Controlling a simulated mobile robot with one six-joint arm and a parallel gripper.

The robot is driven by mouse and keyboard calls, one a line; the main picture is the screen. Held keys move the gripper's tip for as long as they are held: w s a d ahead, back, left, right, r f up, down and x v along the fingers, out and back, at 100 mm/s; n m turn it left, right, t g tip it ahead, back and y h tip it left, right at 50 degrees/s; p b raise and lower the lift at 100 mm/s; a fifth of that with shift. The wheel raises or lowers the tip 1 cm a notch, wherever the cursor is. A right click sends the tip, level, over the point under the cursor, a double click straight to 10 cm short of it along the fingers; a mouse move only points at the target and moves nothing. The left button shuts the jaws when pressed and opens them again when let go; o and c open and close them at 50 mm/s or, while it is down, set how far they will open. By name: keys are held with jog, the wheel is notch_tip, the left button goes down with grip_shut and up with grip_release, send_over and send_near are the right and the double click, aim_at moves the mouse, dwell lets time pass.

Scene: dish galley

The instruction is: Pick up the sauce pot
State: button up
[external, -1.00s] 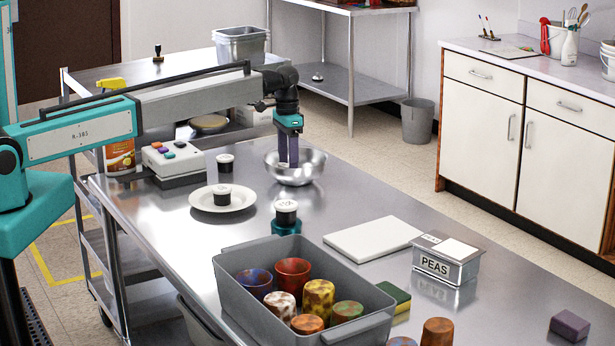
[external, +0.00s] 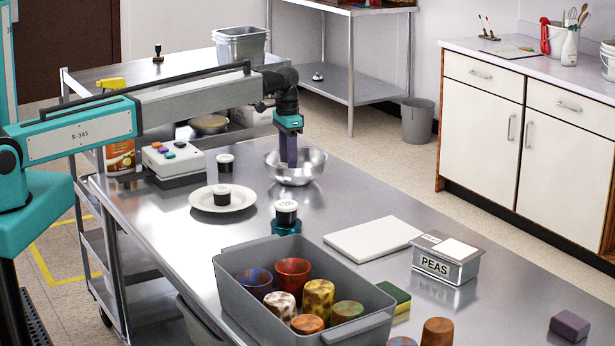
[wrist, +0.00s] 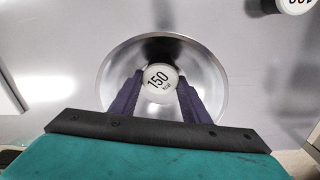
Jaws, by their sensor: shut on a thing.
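My gripper (external: 289,163) points straight down into a shiny metal bowl (external: 312,166) on the steel table. In the wrist view, a small pot with a round white lid marked 150 (wrist: 160,77) is between my two dark purple fingers, inside the bowl (wrist: 213,75). The fingers are shut on its sides. In the external view this pot is hidden by the fingers and the bowl's rim. Similar dark pots with white lids stand on a white plate (external: 222,194), on the bare table (external: 225,163) and on a teal stand (external: 286,212).
The white plate (external: 240,206) lies left of the bowl. A button box (external: 173,160) stands behind it. A grey bin (external: 270,300) of coloured cups, a white board (external: 372,239) and a PEAS tin (external: 445,262) are nearer the camera. Table right of the bowl is clear.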

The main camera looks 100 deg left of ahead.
jog(key=shift+r, duration=0.1)
notch_tip(320, 180, up, 10)
jog(key=b, duration=0.3)
dwell(0.5)
dwell(0.6)
jog(key=n+y+b, duration=0.1)
jog(key=n, duration=0.2)
jog(key=w+a+n+y+b, duration=0.1)
jog(key=n, duration=0.2)
jog(key=n+y+b, duration=0.1)
jog(key=n, duration=0.2)
jog(key=shift+w+a+f+y, duration=0.2)
jog(key=shift+w+a+y, duration=0.1)
jog(key=shift+y, duration=0.1)
dwell(0.4)
jog(key=shift+f+p, duration=0.9)
jog(key=shift+f, duration=2.25)
